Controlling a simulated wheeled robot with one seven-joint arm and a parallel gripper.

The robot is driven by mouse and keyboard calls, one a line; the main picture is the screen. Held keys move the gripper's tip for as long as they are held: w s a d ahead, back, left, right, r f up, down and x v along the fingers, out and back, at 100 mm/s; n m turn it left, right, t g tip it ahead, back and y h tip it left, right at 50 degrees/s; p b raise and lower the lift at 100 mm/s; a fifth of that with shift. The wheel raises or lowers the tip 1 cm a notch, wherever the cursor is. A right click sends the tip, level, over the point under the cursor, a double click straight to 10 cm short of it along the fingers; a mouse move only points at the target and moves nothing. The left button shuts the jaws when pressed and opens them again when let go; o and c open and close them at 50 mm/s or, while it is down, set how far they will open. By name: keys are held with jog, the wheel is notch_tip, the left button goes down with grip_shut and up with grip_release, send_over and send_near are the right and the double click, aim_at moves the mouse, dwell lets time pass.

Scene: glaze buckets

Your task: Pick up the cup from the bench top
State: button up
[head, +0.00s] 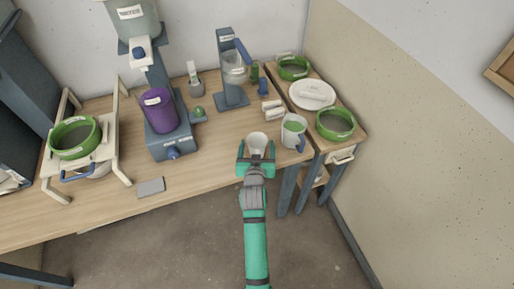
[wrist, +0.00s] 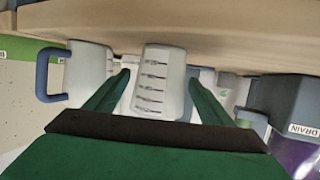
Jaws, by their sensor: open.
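The cup is a small white beaker with dark measuring marks. In the head view the cup (head: 257,140) stands near the front edge of the wooden bench top (head: 215,150). In the wrist view, which is upside down, the cup (wrist: 160,75) shows upright between the two green fingers. My gripper (head: 256,155) is open at the bench's front edge, with a finger on either side of the cup. It also shows in the wrist view (wrist: 157,100). Gaps seem to show between fingers and cup; contact is hard to judge.
A mug with green contents and a blue handle (head: 293,128) stands close right of the cup. A purple container (head: 160,110) on a blue-grey stand is to the left. A grey pad (head: 151,187) lies at the front edge. Green-rimmed sieves (head: 336,123) stand further right.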

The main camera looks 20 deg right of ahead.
jog(key=shift+w, duration=0.25)
jog(key=c, duration=1.1)
